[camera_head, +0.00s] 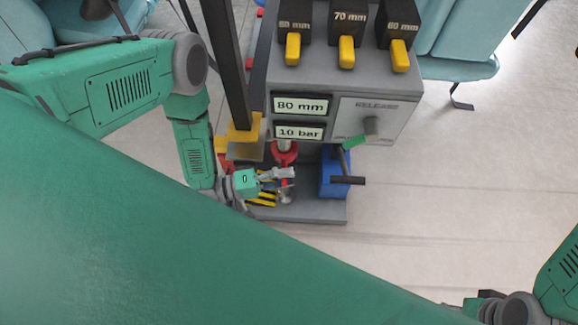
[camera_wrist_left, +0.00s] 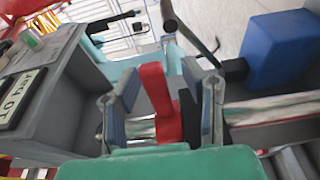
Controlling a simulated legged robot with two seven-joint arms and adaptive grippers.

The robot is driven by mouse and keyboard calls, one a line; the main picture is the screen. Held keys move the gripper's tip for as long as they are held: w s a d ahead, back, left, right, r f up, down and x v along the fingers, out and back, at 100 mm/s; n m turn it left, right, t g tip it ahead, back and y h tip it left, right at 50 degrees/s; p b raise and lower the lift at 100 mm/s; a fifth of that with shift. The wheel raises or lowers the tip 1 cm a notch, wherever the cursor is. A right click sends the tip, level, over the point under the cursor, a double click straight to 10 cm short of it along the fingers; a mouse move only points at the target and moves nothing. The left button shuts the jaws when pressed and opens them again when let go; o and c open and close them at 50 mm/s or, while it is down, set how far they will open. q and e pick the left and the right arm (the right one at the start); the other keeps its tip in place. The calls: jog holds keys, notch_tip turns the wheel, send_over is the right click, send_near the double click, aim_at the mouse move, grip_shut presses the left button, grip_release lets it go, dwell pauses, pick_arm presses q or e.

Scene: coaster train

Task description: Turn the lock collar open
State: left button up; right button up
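The lock collar appears to be the red part (camera_head: 284,152) around a pale shaft low on the grey machine, below the "10 bar" display. In the left wrist view a red lever-like piece (camera_wrist_left: 158,105) stands upright between my fingers. My left gripper (camera_head: 287,183) reaches in from the left, just below the red collar. In the left wrist view its two fingers (camera_wrist_left: 163,105) are apart, one on each side of the red piece, with visible gaps. Whether either finger touches it lower down is hidden. My right arm shows at the lower right; its gripper's fingers are not clear.
A blue block (camera_head: 334,178) and a dark T-handle (camera_head: 348,180) stand right of the gripper. A yellow-footed dark post (camera_head: 240,125) rises at left. Floor to the right is clear.

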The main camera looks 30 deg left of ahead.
pick_arm(q)
jog(key=v, duration=1.1)
jog(key=shift+a, duration=0.15)
jog(key=shift+f, duration=0.1)
grip_shut()
